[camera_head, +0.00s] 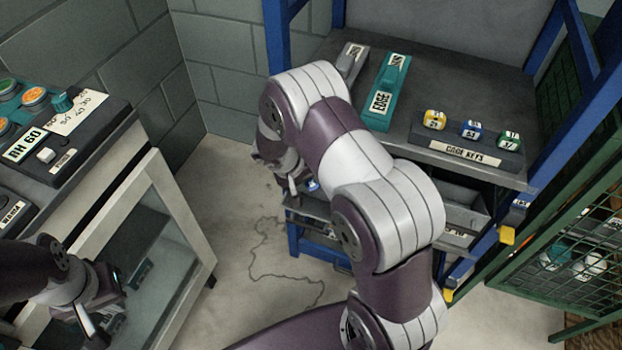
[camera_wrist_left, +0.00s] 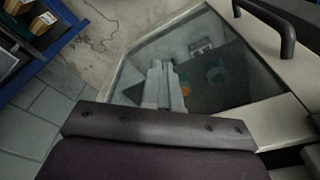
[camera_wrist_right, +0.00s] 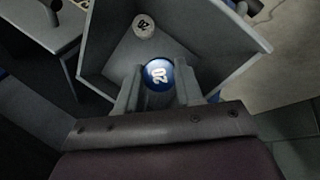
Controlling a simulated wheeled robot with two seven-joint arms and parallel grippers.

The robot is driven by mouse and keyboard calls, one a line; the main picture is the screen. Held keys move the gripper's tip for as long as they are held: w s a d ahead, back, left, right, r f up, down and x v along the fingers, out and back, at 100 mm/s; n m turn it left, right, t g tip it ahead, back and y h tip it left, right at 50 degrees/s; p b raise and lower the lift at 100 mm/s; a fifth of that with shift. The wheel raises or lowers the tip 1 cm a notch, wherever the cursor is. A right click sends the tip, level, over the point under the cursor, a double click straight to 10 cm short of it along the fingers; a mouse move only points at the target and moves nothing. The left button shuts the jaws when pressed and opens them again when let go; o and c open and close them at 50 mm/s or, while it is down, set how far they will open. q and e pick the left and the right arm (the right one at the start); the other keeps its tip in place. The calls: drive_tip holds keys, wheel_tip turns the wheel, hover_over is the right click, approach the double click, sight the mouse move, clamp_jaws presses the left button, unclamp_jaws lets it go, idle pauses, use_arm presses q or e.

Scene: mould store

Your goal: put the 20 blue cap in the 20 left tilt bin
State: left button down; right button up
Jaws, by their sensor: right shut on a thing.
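The blue cap (camera_wrist_right: 157,73), marked 20 in white, is between the fingertips of my right gripper (camera_wrist_right: 157,88), which is shut on it. In the head view a bit of the blue cap (camera_head: 312,184) shows beside the right gripper (camera_head: 297,187). In the right wrist view the cap is over an open grey tilt bin (camera_wrist_right: 212,28). A round white cap (camera_wrist_right: 144,26) with a dark number lies inside that bin. The bin's label is not visible. My left gripper (camera_head: 94,322) is empty and shut in front of a glass-fronted cabinet; its fingers (camera_wrist_left: 165,84) touch in the left wrist view.
The blue rack's top shelf (camera_head: 400,70) holds a teal edge block (camera_head: 386,92) and a code-key rack (camera_head: 468,150). Another grey bin (camera_head: 462,212) sits below it. A control-topped cabinet (camera_head: 150,190) stands left, a green mesh cage (camera_head: 570,230) right. Floor between is clear.

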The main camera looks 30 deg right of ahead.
drive_tip(key=shift+s+a+r+p, duration=0.15)
drive_tip(key=shift+a+r+p, duration=0.2)
drive_tip(key=shift+r, duration=0.3)
drive_tip(key=shift+s+a+r, duration=0.1)
drive_tip(key=shift+r, duration=0.2)
drive_tip(key=shift+s+a+r+p, duration=0.2)
drive_tip(key=shift+a+r+p, duration=0.05)
drive_tip(key=shift+r+p, duration=0.25)
idle(0.6)
drive_tip(key=shift+w+d+f+b, duration=0.6)
drive_tip(key=shift+d+f+b, duration=0.1)
drive_tip(key=shift+f+b, duration=0.4)
drive_tip(key=shift+w+d+f+b, duration=0.55)
drive_tip(key=shift+d+f+b, duration=0.15)
drive_tip(key=shift+f+b, duration=0.45)
drive_tip(key=shift+w+d+f+b, duration=0.65)
drive_tip(key=shift+f+b, duration=0.25)
drive_tip(key=shift+f, duration=0.35)
drive_tip(key=shift+d+f, duration=0.1)
drive_tip(key=shift+d+f+b, duration=0.1)
drive_tip(key=shift+b, duration=0.2)
